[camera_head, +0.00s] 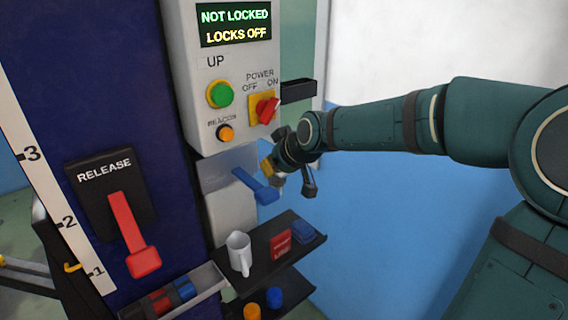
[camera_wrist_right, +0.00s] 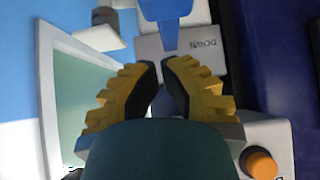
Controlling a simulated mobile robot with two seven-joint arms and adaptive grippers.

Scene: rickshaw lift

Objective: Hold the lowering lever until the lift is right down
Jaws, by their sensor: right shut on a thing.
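The blue lowering lever (camera_head: 255,187) sticks out of a grey box below the control panel and slants down to the right in the head view. In the right wrist view the lever (camera_wrist_right: 168,18) is in front of a plate marked DOWN (camera_wrist_right: 203,45). The display (camera_head: 234,24) reads NOT LOCKED, LOCKS OFF. A yellow pointer (camera_head: 73,267) is near the 1 on the white scale (camera_head: 55,200). My left gripper is out of view.
The control panel (camera_head: 190,75) has a green UP button (camera_head: 220,94), a red power switch (camera_head: 267,110) and an orange button (camera_head: 225,133). A red RELEASE lever (camera_head: 130,235) hangs on the blue column.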

